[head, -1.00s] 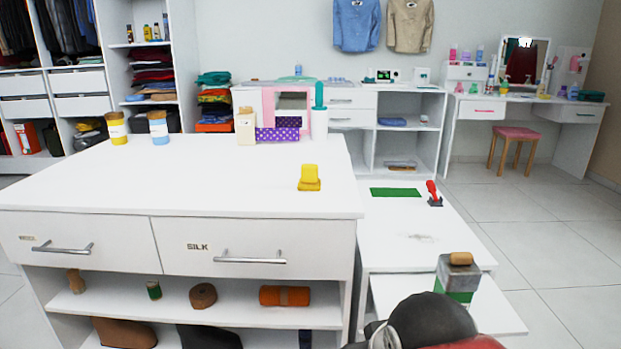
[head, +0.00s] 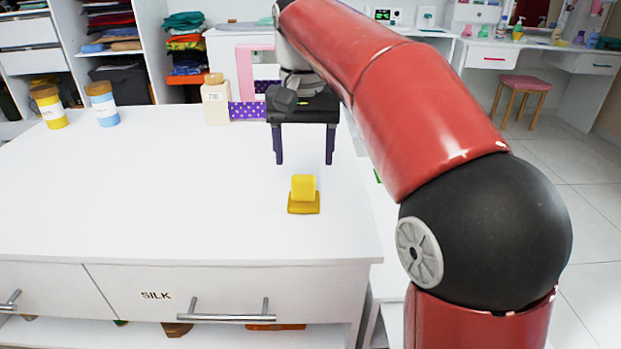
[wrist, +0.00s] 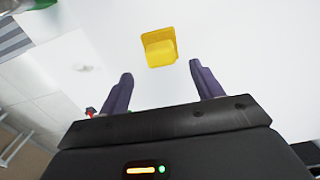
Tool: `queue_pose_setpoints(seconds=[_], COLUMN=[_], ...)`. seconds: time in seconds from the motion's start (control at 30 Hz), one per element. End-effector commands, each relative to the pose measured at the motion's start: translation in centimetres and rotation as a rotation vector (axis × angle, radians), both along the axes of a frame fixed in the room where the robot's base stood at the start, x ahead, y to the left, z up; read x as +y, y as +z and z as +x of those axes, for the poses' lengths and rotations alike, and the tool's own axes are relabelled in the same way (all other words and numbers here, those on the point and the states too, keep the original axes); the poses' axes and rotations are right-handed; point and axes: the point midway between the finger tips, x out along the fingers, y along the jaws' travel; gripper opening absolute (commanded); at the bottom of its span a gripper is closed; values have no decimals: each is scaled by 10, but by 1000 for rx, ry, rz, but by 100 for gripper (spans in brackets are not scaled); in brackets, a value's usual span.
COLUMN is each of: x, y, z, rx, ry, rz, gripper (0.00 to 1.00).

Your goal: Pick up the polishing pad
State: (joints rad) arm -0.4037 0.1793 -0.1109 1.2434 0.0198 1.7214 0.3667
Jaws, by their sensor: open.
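The polishing pad (head: 303,194) appears to be the small yellow block with a wider base. It sits on the white top of the drawer unit (head: 150,190), near its right side. My gripper (head: 304,161) is open and empty, pointing down. In the head view it is above and behind the pad, apart from it. In the wrist view, the pad (wrist: 159,47) lies just beyond and between the two fingertips (wrist: 161,70). Nothing is between the fingers.
A cream bottle (head: 216,100) and a purple dotted box (head: 248,111) stand at the back of the top. A yellow jar (head: 49,107) and a blue jar (head: 103,105) stand at the back left. The surface around the pad is clear.

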Motion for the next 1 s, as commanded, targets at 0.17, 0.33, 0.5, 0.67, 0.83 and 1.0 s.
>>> queue_pose_setpoints(seconds=[0.17, 0.33, 0.5, 0.67, 0.83, 1.0], x=[0, 1, 1, 1, 1, 1], y=[-23, -47, -68, -73, -72, -72], z=[-1, -1, 0, 0, 0, 0], rx=[2, 2, 0, -2, -2, -2], ry=[0, 2, 0, 0, 0, 0], rz=[-1, -1, 0, 1, 1, 1], gripper=[65, 65, 65, 65, 62, 39])
